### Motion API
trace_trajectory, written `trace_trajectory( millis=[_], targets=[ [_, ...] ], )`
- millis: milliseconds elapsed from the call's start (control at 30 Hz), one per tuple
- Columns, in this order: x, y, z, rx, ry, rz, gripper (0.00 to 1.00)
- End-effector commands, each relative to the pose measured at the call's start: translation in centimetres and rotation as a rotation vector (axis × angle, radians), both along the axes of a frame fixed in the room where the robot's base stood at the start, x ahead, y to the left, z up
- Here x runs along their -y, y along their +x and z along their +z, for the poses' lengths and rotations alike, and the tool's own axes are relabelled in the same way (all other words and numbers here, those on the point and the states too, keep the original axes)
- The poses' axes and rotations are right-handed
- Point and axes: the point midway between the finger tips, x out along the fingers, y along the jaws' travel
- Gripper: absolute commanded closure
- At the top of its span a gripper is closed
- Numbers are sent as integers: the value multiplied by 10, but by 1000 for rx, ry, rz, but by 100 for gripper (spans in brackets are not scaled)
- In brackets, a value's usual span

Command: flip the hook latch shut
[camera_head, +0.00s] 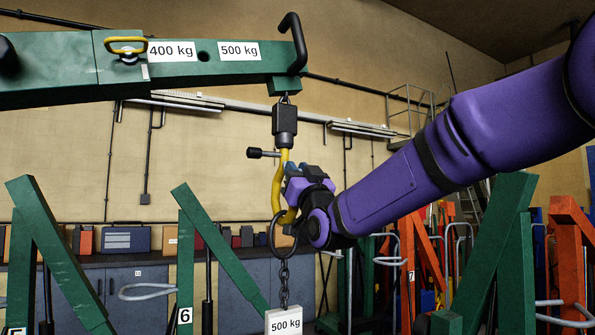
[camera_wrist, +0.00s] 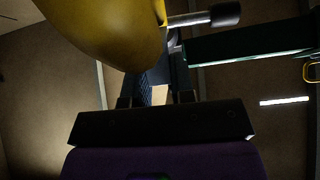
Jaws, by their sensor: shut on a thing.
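The yellow hook (camera_head: 277,185) hangs from a black swivel block (camera_head: 285,122) under the green boom's end. In the wrist view the hook (camera_wrist: 115,30) is large at upper left. A thin rod with a black knob (camera_head: 262,153), seemingly part of the hook latch, sticks out left near the hook's top; its knob also shows in the wrist view (camera_wrist: 224,15). My gripper (camera_head: 294,172) is at the hook's right side, just below the rod. Its fingers (camera_wrist: 158,85) are shut, apparently on the latch; the exact contact is hidden behind the fingers and hook.
A dark ring (camera_head: 271,238) hangs at the hook's bottom, with a chain (camera_head: 283,270) to a white 500 kg weight (camera_head: 285,321). The green boom (camera_head: 210,72) passes above. Green crane legs (camera_head: 190,250) stand to the left and right. Open air lies left of the hook.

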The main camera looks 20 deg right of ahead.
Motion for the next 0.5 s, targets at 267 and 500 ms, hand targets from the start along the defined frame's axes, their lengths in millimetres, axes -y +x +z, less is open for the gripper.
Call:
trace_trajectory(
  millis=[267, 500],
  targets=[
    [0, 0, -1, 2, 0, 0, 100],
    [0, 0, -1, 2, 0, 0, 51]
  ],
)
